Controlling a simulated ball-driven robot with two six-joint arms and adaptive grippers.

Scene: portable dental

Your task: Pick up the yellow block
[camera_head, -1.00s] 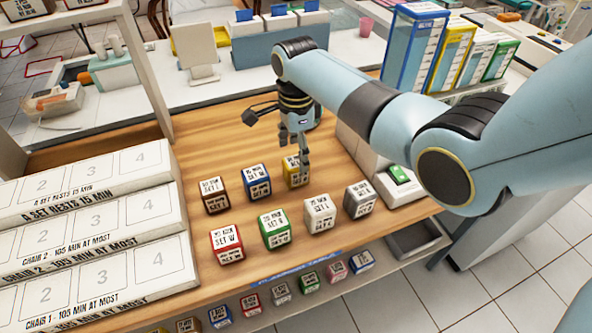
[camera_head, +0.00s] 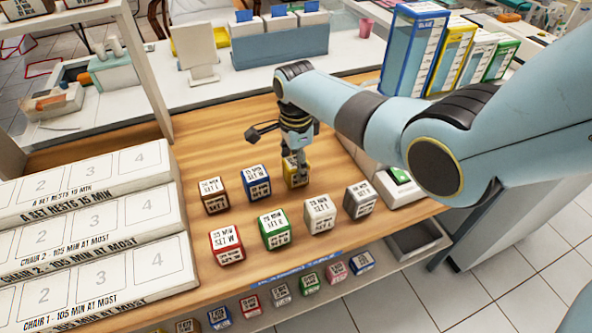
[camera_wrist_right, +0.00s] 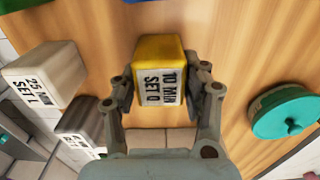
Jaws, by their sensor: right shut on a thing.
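The yellow block (camera_head: 294,177) stands on the wooden table at the back right of a group of labelled blocks. In the right wrist view the yellow block (camera_wrist_right: 160,68) has a white label reading "10 MIN SET Q" and sits between the two fingers. My right gripper (camera_head: 297,160) comes down on the block from above. Its fingers (camera_wrist_right: 163,95) are shut on the block's sides. The block appears to be at table height; whether it touches the wood cannot be told. My left gripper is not in view.
A blue block (camera_head: 257,182) stands close left of the yellow one, and a brown block (camera_head: 214,195) beyond it. White (camera_head: 320,213), grey (camera_head: 359,199), green (camera_head: 274,229) and red (camera_head: 227,245) blocks stand in front. A green round thing (camera_wrist_right: 290,110) shows in the wrist view.

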